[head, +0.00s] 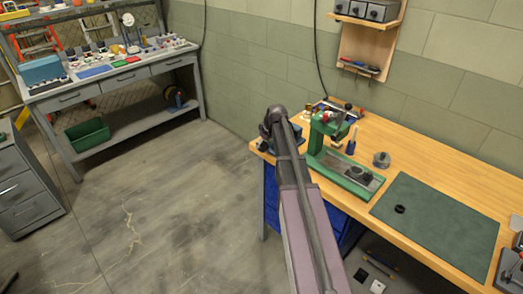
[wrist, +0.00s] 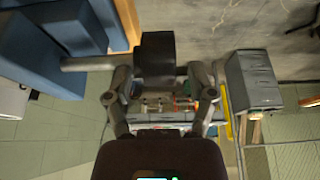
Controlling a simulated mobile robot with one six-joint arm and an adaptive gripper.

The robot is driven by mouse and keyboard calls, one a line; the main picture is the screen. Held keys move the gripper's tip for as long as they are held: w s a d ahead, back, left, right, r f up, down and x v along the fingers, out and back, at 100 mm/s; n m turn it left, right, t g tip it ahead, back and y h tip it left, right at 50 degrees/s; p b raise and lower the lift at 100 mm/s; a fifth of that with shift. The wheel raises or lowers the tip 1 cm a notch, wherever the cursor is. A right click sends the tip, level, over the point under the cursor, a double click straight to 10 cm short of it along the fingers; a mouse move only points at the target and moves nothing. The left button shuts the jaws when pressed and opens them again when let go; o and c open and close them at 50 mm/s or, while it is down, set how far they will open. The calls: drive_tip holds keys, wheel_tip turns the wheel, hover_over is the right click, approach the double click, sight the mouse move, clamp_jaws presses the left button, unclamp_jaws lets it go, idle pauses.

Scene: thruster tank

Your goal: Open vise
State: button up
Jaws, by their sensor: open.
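The blue vise (wrist: 70,30) fills the upper left of the wrist view. A grey metal rod (wrist: 90,63) runs from it to a dark block (wrist: 155,60), which looks like the end of its screw or handle. My gripper (wrist: 160,78) is open, one finger on each side of the dark block; I cannot tell whether they touch it. In the head view a small part of the vise (head: 267,147) shows at the bench's left end. My arm hides most of it there, and the gripper itself cannot be made out.
The wooden workbench (head: 440,160) carries a green press (head: 320,140) just right of my arm and a dark green mat (head: 440,215) further right. A grey workbench (head: 120,85) stands at the back left. The floor (head: 150,200) between is clear.

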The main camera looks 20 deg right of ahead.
drive_tip(key=shift+b+x, duration=0.6)
drive_tip(key=shift+x, duration=0.35)
drive_tip(key=c, duration=1)
